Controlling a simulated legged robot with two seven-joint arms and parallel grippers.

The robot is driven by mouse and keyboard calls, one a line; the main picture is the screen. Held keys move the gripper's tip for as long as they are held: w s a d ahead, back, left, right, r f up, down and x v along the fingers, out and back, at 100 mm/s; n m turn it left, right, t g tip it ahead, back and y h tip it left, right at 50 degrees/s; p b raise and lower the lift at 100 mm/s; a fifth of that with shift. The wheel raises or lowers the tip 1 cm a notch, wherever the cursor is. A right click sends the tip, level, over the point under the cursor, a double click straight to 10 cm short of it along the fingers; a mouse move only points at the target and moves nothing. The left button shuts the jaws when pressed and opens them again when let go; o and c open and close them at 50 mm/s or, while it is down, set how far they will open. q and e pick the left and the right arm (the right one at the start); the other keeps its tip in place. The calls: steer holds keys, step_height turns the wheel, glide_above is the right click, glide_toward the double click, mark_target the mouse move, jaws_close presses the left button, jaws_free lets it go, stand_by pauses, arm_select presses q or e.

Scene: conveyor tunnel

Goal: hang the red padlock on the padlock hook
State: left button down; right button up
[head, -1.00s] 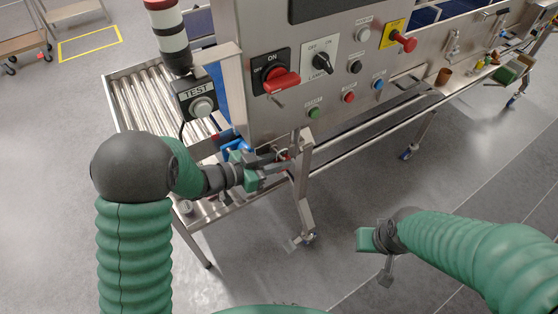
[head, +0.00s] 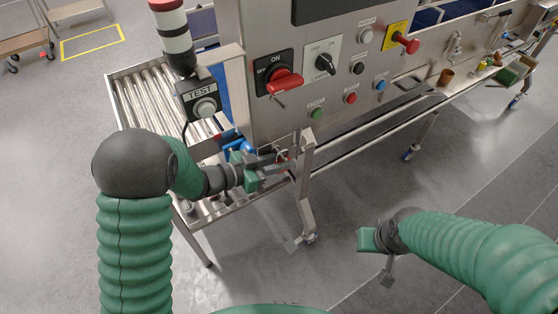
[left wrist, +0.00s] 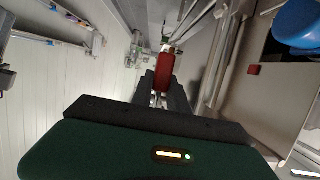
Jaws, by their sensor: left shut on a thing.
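My left gripper (head: 282,163) is in front of the steel leg under the lower left corner of the control panel. It is shut on the red padlock (left wrist: 166,67), whose red body stands out past the fingertips in the left wrist view.
The control panel (head: 330,103) with its red rotary switch (head: 284,81) stands just above my left gripper. The steel leg (head: 304,190) is close beside the fingers. A blue thing (left wrist: 297,24) is at upper right in the left wrist view. Floor (head: 350,200) is clear around my right gripper.

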arm_select(q)
steer(key=shift+f+b, duration=0.45)
steer(key=shift+f, duration=0.3)
steer(key=c, duration=1.2)
jaws_free()
steer(key=shift+r, duration=0.1)
steer(key=shift+s+a, duration=0.1)
steer(key=shift+a, duration=0.15)
steer(key=b+v, duration=0.1)
steer(key=v, duration=1.5)
steer(key=shift+b, duration=0.3)
